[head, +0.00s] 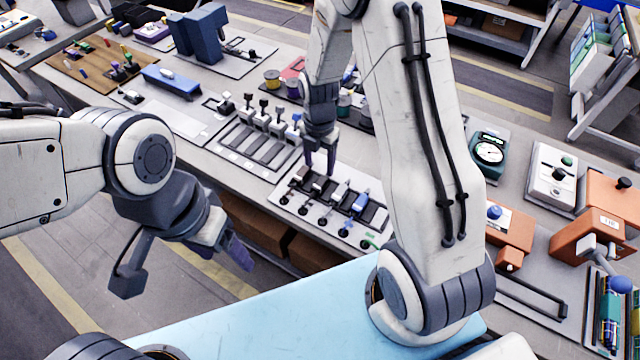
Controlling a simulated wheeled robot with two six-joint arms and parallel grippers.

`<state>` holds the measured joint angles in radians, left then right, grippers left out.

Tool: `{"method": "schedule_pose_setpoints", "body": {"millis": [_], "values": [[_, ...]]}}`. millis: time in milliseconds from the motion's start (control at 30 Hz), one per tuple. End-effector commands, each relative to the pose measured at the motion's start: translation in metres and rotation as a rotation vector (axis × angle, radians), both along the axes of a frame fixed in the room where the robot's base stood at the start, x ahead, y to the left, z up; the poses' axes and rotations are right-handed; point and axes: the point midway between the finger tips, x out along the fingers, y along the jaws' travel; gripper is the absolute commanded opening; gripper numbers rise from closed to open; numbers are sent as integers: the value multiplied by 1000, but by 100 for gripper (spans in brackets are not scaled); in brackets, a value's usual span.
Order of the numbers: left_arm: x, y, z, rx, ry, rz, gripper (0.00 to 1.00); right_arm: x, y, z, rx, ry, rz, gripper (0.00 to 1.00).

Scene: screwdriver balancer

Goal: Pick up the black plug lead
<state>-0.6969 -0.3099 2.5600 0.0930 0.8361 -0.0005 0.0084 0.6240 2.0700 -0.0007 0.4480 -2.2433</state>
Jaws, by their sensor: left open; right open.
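A pale panel (288,212) near the table's front edge holds a row of plug leads in dark slots, with round black sockets along its front. A blue plug (360,202) and a white plug (341,189) stand toward its right. A dark plug (300,174) sits at its left end; it is too small to tell for sure that it is the black plug lead. My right gripper (319,170) points down over the left part of this panel, open, and partly hides the plugs there. My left gripper (185,262) is open and empty, in front of the table, away from the panel.
A rack with several upright dark-topped plugs (264,105) stands just behind and left of the panel. A green gauge (488,152) and orange boxes (588,205) are to the right. A light blue surface (270,320) is nearest me.

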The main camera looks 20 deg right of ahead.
Motion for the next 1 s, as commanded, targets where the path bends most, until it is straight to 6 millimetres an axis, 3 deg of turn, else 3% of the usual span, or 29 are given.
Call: {"method": "schedule_pose_setpoints", "body": {"millis": [600, 900, 933, 1000], "values": [[0, 0, 17, 0, 0, 0, 71, -2, -2, -68, 0, 3, -2, 65], [0, 0, 17, 0, 0, 0, 71, -1, -2, -74, 1, -1, -2, 65], [0, 0, 17, 0, 0, 0, 71, -1, -2, -74, 1, -1, -2, 61], [0, 0, 17, 0, 0, 0, 71, -1, -2, -74, 1, -1, -2, 34]]}}
